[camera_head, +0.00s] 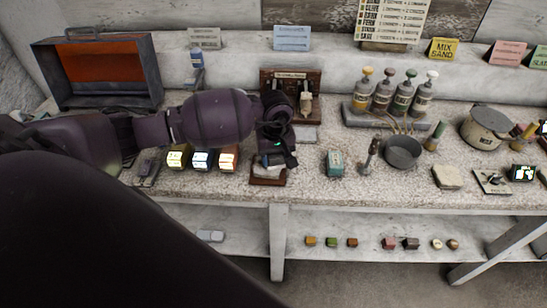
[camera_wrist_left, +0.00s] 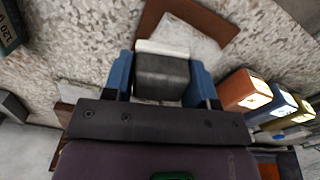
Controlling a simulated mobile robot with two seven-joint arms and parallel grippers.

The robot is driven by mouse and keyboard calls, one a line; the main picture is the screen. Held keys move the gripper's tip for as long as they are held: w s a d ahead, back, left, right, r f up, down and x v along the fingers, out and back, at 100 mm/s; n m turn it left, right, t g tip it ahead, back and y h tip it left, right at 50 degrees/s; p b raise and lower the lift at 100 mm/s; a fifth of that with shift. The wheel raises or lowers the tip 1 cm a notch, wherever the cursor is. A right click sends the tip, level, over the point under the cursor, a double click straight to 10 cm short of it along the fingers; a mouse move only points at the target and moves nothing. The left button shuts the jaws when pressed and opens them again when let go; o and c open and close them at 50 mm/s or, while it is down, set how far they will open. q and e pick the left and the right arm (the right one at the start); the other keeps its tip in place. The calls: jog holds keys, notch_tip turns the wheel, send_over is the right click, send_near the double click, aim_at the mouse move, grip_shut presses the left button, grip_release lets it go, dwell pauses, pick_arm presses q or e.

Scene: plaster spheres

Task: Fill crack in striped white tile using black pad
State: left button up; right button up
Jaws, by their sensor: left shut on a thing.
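My left gripper (camera_head: 281,158) reaches over the bench from the left, pointing down. In the left wrist view its blue fingers (camera_wrist_left: 160,78) are shut on the dark black pad (camera_wrist_left: 162,76), a block with a pale strip along its far edge. A white tile (camera_wrist_left: 188,38) lies on a brown board (camera_wrist_left: 212,20) just beyond the pad. In the head view the tile (camera_head: 269,171) and board (camera_head: 268,181) show below the gripper, partly hidden by it. I cannot tell whether the pad touches the tile. Neither stripes nor crack can be made out. My right gripper is not in view.
Lit boxes, yellow (camera_head: 178,157), blue (camera_head: 201,160) and orange (camera_head: 228,159), stand left of the board. A teal block (camera_head: 335,162) and a dark bowl (camera_head: 402,151) are to the right. A wooden rack (camera_head: 291,92) stands behind. Speckled bench top lies bare between board and teal block.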

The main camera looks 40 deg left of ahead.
pick_arm(q)
jog(key=shift+w+d+f+b, duration=0.1)
jog(key=shift+w+d+b, duration=0.2)
jog(key=shift+b, duration=0.05)
jog(key=shift+s+a, duration=1.1)
jog(key=shift+w+d+b, duration=0.3)
jog(key=shift+w+d, duration=0.35)
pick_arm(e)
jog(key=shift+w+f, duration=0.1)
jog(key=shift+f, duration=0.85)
pick_arm(q)
jog(key=shift+w+d+b, duration=0.4)
jog(key=shift+w+d, duration=0.05)
jog(key=shift+w, duration=0.05)
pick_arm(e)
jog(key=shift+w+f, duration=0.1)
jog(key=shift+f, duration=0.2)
